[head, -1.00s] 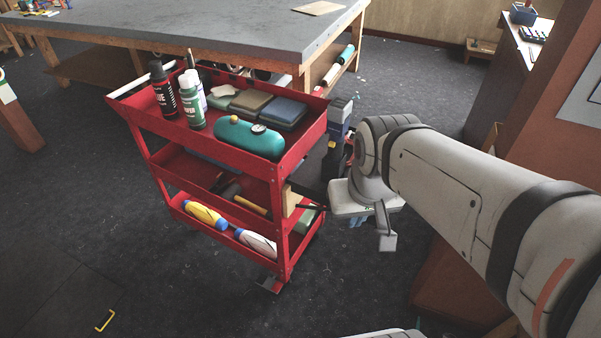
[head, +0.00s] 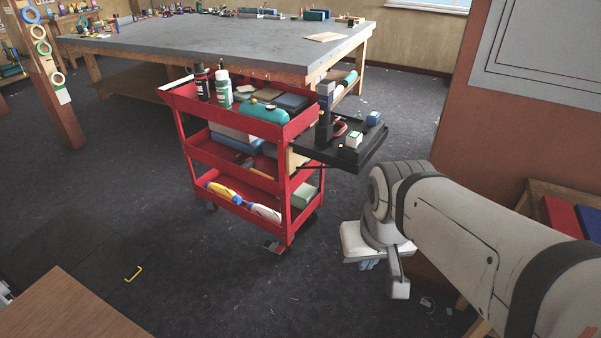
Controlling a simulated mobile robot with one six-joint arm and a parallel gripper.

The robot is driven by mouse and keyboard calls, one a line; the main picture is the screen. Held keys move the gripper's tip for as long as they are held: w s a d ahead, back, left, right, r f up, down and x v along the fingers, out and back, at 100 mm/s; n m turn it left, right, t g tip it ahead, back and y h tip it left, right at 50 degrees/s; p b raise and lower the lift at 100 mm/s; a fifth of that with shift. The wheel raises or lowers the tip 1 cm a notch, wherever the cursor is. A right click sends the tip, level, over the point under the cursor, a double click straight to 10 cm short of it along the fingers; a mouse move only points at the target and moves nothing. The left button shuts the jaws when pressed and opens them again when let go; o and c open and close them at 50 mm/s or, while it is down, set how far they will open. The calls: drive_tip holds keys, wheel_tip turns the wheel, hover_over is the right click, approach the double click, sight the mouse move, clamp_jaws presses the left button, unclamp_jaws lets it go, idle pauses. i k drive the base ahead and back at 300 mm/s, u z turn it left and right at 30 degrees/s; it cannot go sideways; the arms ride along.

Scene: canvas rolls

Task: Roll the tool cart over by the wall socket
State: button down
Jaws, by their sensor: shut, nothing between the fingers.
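The red tool cart (head: 240,172) stands upright on the dark floor near the middle of the head view. Its three shelves hold bottles, a teal case (head: 263,111) and boxes. A black side shelf (head: 355,156) juts from its right end, carrying a vise-like tool and small blocks. My gripper (head: 367,265) is in front and to the right of the cart, pointing down, with floor visible between them. Its fingers are small and partly hidden below its pale body; it is shut and empty. I see no wall socket.
A large grey-topped workbench (head: 215,45) stands close behind the cart. A brown panel (head: 480,130) and a low wooden stand with red and blue items (head: 563,217) are at right. A wooden surface (head: 65,310) fills the front left corner. Floor left of the cart is mostly clear.

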sight(276, 152)
drive_tip(key=i, duration=0.95)
drive_tip(key=u, duration=0.05)
